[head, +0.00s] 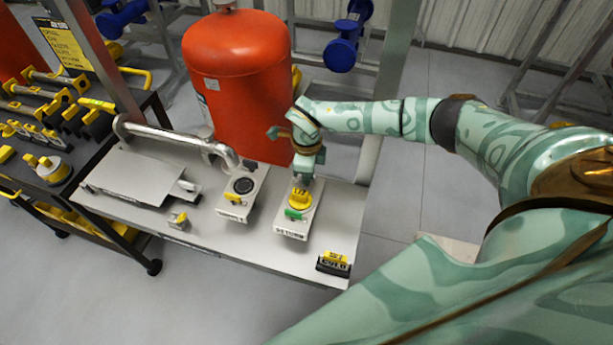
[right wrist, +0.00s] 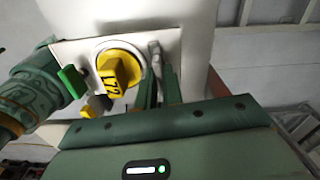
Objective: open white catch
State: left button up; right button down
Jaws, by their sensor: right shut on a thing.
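The white catch (right wrist: 154,52) is a pale upright piece beside a yellow round knob (right wrist: 118,70) in the right wrist view. My right gripper (right wrist: 160,82) has its two green fingers closed around it. In the head view my right gripper (head: 303,172) reaches down from above onto the far end of the small white unit (head: 292,232) with the yellow knob (head: 299,199), and it hides the catch there. A green tab (head: 293,214) sits on the same unit, in front of the knob. My left gripper is not in view.
A second white unit with a black dial (head: 243,186) stands to the left. A large orange tank (head: 238,85) stands behind, with a bent grey pipe (head: 165,135) beside it. A black-and-yellow block (head: 333,264) lies at the bench's front right corner.

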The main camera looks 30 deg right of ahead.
jog(key=shift+m, duration=0.4)
jog(key=c, duration=1.5)
grip_release()
jog(key=shift+m, duration=0.3)
jog(key=shift+c, duration=0.2)
notch_tip(320, 180, up, 7)
jog(key=p, duration=0.6)
jog(key=shift+r+p, duration=0.1)
jog(key=shift+p, duration=0.25)
